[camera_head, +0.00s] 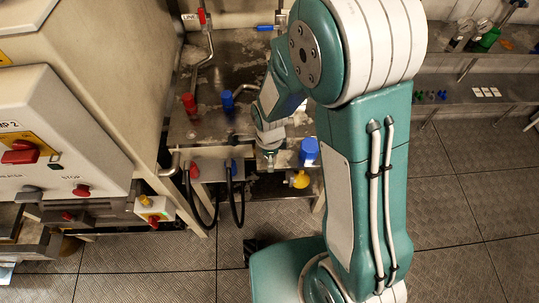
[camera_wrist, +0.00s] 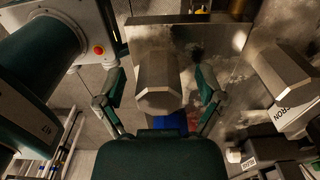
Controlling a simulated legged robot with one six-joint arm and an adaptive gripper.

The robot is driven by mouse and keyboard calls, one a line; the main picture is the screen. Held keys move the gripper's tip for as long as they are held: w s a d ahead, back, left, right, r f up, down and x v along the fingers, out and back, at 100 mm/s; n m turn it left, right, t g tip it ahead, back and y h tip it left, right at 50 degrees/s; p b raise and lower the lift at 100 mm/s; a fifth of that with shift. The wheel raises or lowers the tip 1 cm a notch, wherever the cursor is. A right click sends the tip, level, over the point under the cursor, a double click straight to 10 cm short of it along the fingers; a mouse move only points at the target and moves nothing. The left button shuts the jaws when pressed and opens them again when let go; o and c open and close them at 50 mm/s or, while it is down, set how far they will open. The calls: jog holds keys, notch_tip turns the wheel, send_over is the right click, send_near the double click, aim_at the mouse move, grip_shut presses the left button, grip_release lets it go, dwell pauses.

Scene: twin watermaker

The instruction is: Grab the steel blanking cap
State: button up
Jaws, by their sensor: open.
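The steel blanking cap appears to be the bare metal, faceted piece (camera_wrist: 158,80) in the middle of the wrist view. It stands between the two spread fingers of my gripper (camera_wrist: 160,92), with a visible gap on each side. No finger clearly touches it. In the head view my gripper (camera_head: 269,150) is over the front part of the steel bench, partly covered by my arm. I cannot make out the cap there.
The steel bench (camera_head: 215,62) carries a red fitting (camera_head: 189,103), a blue fitting (camera_head: 227,100) and a blue round piece (camera_head: 309,150) near my gripper. A second faceted piece with lettering (camera_wrist: 280,68) is at the right in the wrist view. Black hoses (camera_head: 238,205) hang in front.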

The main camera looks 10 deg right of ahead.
grip_shut()
jog(key=shift+r, duration=0.15)
